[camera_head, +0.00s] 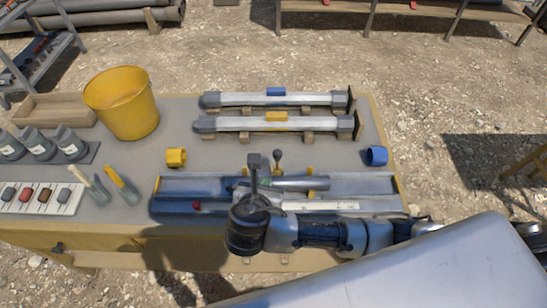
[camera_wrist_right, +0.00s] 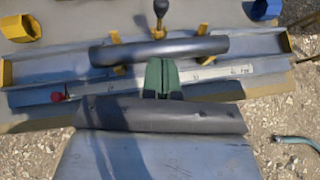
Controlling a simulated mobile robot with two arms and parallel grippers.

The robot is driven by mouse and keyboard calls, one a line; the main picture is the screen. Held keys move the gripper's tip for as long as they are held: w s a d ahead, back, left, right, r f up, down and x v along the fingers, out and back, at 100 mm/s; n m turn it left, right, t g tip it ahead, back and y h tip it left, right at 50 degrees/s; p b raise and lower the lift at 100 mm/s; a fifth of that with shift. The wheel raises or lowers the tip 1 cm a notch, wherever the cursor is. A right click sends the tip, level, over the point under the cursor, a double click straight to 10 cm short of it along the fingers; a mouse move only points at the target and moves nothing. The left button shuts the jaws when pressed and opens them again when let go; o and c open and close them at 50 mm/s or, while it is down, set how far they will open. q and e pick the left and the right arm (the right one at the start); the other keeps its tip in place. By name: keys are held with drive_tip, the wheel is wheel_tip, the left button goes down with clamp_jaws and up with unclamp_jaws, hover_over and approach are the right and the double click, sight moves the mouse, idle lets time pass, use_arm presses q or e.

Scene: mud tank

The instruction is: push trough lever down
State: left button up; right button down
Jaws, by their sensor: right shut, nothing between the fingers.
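The long blue-grey trough (camera_head: 178,183) lies along the table's front edge; it also shows in the right wrist view (camera_wrist_right: 265,45). A dark pipe piece (camera_head: 300,184) lies in it, beside yellow supports in the wrist view. My right gripper (camera_head: 242,188), with green fingers in the wrist view (camera_wrist_right: 163,78), is shut and empty over the trough's front part, apart from the lever. My left gripper is out of view.
Two long grey tubes (camera_head: 240,124) rest on blocks behind the trough. A yellow ring (camera_head: 176,157) and a blue ring (camera_head: 377,155) stand either side. A yellow bucket (camera_head: 122,103), wooden tray (camera_head: 58,110), bottles and brushes are at left. Bare tabletop (camera_head: 222,155) lies behind the trough.

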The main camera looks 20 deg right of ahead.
sight(276, 158)
drive_tip(key=x, duration=0.4)
drive_tip(key=p+x, duration=0.1)
drive_tip(key=x, duration=0.4)
drive_tip(key=r+p+x, duration=0.1)
drive_tip(key=x, duration=0.4)
drive_tip(key=shift+w+d, duration=0.1)
drive_tip(key=shift+w, duration=0.2)
drive_tip(key=shift+w, duration=0.1)
